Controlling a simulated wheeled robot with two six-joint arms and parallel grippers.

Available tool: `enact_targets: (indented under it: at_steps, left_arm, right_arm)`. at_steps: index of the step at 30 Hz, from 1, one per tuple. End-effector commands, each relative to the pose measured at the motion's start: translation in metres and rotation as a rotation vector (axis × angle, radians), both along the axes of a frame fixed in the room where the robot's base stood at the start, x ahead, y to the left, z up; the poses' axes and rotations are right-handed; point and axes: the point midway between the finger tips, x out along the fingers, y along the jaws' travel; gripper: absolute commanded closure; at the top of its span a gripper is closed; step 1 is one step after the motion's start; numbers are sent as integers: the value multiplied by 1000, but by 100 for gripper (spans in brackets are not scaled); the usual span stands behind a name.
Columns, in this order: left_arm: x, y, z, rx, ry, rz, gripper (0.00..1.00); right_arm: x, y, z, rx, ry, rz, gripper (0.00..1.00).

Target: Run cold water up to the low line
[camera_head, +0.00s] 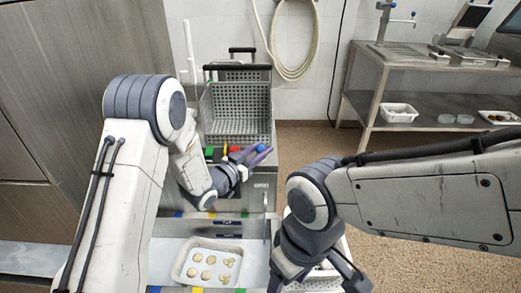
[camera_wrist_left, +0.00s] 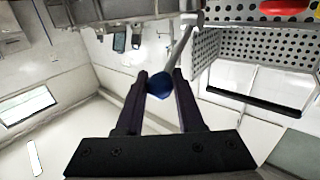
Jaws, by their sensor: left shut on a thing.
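My left gripper (camera_head: 256,156) is shut on a blue ball knob (camera_wrist_left: 160,86), with one dark purple finger on each side of it. The knob also shows in the head view (camera_head: 261,148). In the left wrist view a thin metal rod (camera_wrist_left: 181,47) runs from the knob up toward the perforated basket. The grey perforated basket (camera_head: 238,105) stands in a metal unit beyond the gripper. A white upright pipe (camera_head: 189,50) rises at its left. My right gripper (camera_head: 318,275) is low in the head view, its fingertips unclear. I make out no water and no low line.
Red (camera_head: 235,150) and green (camera_head: 208,152) pieces sit at the unit's front. A white tray (camera_head: 176,268) with several round pale pieces is nearer me. A steel table (camera_head: 420,58) stands at the back right. A coiled hose (camera_head: 291,73) hangs on the wall.

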Motion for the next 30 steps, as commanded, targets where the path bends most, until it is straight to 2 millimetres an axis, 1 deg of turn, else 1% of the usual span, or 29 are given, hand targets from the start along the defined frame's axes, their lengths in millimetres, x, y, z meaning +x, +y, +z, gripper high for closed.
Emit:
enact_targets:
  at_steps: [5,7,11,12,21,25,30]
  left_arm:
    - [0,1,1,-1,2,1,100]
    - [1,1,5,-1,15,1,100]
    - [6,0,15,-1,83,0,100]
    - [8,0,19,-1,112,1,100]
    - [23,0,31,0,326,1,100]
    - [28,0,31,-1,393,0,100]
    - [31,0,29,-2,434,1,100]
  right_arm:
    - [0,0,1,0,0,0,32]
    - [0,0,6,0,0,0,32]
    - [0,0,27,0,0,0,32]
    - [0,0,34,0,0,0,32]
    - [0,0,84,0,0,0,32]
    - [0,0,98,0,0,0,32]
    - [0,0,104,0,0,0,32]
